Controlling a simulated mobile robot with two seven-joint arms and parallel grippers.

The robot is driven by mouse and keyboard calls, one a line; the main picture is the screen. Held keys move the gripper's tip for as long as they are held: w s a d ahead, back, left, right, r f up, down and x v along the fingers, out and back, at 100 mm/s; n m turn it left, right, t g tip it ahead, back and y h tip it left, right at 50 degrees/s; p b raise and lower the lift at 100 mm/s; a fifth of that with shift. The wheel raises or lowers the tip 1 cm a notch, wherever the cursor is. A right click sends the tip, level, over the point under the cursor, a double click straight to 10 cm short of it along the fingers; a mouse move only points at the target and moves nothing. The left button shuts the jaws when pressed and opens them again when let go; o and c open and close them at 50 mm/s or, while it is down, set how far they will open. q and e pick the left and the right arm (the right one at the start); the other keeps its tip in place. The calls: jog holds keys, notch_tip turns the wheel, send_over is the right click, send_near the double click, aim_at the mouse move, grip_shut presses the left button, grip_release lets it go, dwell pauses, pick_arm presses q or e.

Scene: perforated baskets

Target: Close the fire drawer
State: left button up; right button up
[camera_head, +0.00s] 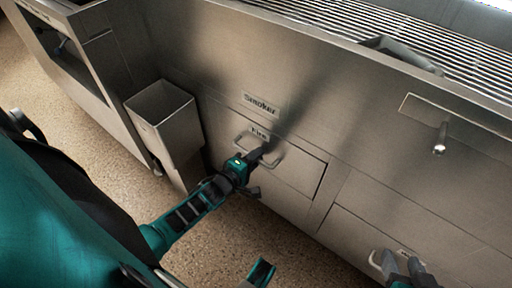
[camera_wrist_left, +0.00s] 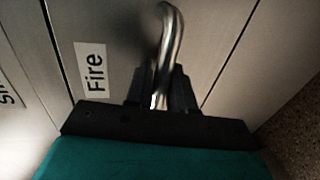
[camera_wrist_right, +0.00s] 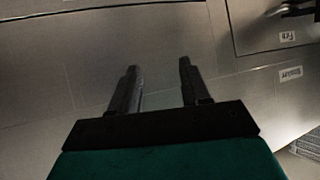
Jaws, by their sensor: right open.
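The fire drawer (camera_head: 292,175) is a flat steel front low in the grill cabinet, with a curved metal handle (camera_head: 272,160) under its "Fire" label (camera_head: 258,134). It looks about flush with the cabinet, though a small gap is hard to judge. My left gripper (camera_head: 265,151) is at this handle. In the left wrist view its fingers (camera_wrist_left: 163,88) are closed around the handle bar (camera_wrist_left: 172,35), beside the label (camera_wrist_left: 94,70). My right gripper (camera_wrist_right: 158,85) is open and empty in front of a bare steel panel. The drawer's handle (camera_wrist_right: 290,10) shows at that view's upper right.
The "Smoker" label (camera_head: 261,105) is above the drawer. A steel bin (camera_head: 165,115) hangs left of my left arm. Slatted grates (camera_head: 340,25) top the cabinet, and a knob (camera_head: 440,149) sits at right. Speckled floor (camera_head: 225,235) is open below.

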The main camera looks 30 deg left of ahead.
pick_arm(q)
jog(key=shift+o, duration=1.3)
jog(key=shift+w+r, duration=0.1)
jog(key=shift+w, duration=0.15)
jog(key=shift+r, duration=0.1)
pick_arm(e)
jog(key=shift+s+f, duration=0.15)
pick_arm(q)
jog(key=shift+s+r+p, duration=0.15)
jog(key=shift+s+p, duration=0.15)
jog(key=shift+s, duration=0.1)
jog(key=p+v, duration=0.4)
jog(key=v, duration=0.8)
jog(key=shift+s+f, duration=0.25)
jog(key=shift+f, duration=0.1)
pick_arm(e)
jog(key=shift+s+d+r+h, duration=0.15)
jog(key=shift+d+r, duration=0.15)
jog(key=shift+r, duration=0.35)
jog(key=shift+w+d+r+h, duration=0.15)
jog(key=shift+d+r, duration=0.15)
jog(key=shift+r, duration=0.3)
pick_arm(q)
jog(key=shift+a, duration=0.1)
pick_arm(e)
jog(key=shift+s, duration=0.15)
